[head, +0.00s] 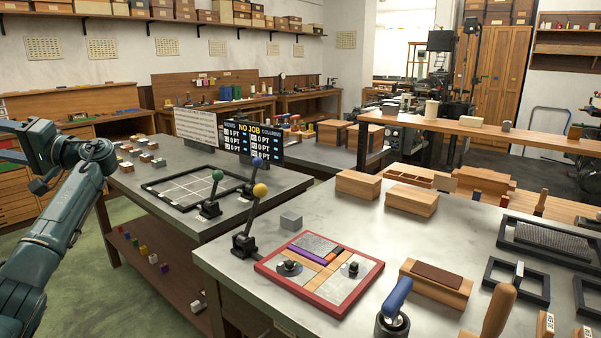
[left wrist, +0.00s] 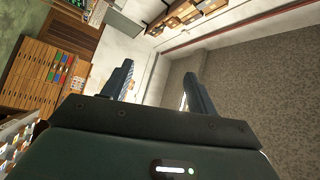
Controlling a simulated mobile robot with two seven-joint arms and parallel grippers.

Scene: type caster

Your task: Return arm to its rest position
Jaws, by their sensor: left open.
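My left arm (head: 62,220) comes in from the left side of the head view, raised and bent at its elbow. Behind the fingers are a wall, a ceiling area and shelves, seen at a tilt. My right arm and right gripper do not show in either view.
A second table (head: 150,178) with a black frame and a score board (head: 252,140) stands behind. Green floor (head: 75,270) is open at left.

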